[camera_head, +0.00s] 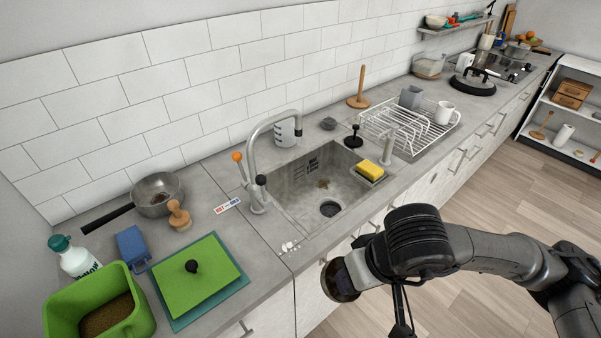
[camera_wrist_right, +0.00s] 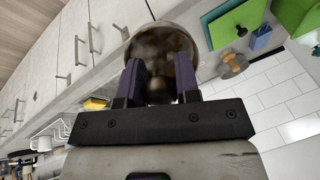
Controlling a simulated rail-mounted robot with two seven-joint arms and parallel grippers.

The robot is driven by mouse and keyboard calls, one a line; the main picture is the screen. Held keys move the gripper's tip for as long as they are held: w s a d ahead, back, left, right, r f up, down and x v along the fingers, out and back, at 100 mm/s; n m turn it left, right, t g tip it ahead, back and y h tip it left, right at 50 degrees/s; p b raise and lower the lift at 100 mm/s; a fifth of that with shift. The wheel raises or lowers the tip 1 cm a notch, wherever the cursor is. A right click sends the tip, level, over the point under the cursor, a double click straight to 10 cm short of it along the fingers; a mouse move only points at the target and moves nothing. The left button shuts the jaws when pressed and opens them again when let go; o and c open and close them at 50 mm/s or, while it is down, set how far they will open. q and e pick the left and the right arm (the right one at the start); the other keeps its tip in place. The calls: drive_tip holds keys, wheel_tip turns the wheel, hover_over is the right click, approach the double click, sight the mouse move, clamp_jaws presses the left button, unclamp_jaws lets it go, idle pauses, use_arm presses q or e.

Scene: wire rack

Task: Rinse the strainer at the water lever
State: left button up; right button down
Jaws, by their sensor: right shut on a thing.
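My right gripper (camera_wrist_right: 160,78) is shut on a round, brownish, bowl-like thing, apparently the strainer (camera_wrist_right: 158,42). In the head view the strainer (camera_head: 341,281) shows as a dark round rim at the end of my right arm, in front of the counter's front edge, right of and nearer than the sink. Its handle and the fingertips are hidden there. The tap (camera_head: 252,150) arches over the sink (camera_head: 300,195). A lever with an orange knob (camera_head: 237,157) stands at its left; a black-tipped lever (camera_head: 261,180) is at its base. No water is seen running. My left gripper is out of view.
A metal pan (camera_head: 158,190), wooden brush (camera_head: 179,213), green board (camera_head: 195,275) and green bin (camera_head: 138,316) lie left of the sink. A yellow sponge (camera_head: 370,169) sits at its right edge, and a wire rack (camera_head: 385,122) stands beyond. The sink basin is mostly clear.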

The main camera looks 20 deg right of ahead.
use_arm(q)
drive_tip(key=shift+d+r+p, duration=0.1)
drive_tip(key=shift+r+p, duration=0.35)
use_arm(e)
drive_tip(key=s+a+r, duration=0.1)
drive_tip(key=s+r, duration=0.3)
drive_tip(key=shift+s+a, duration=0.25)
drive_tip(key=shift+s, duration=0.1)
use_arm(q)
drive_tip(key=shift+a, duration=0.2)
use_arm(e)
drive_tip(key=shift+w+d, duration=0.1)
idle(0.3)
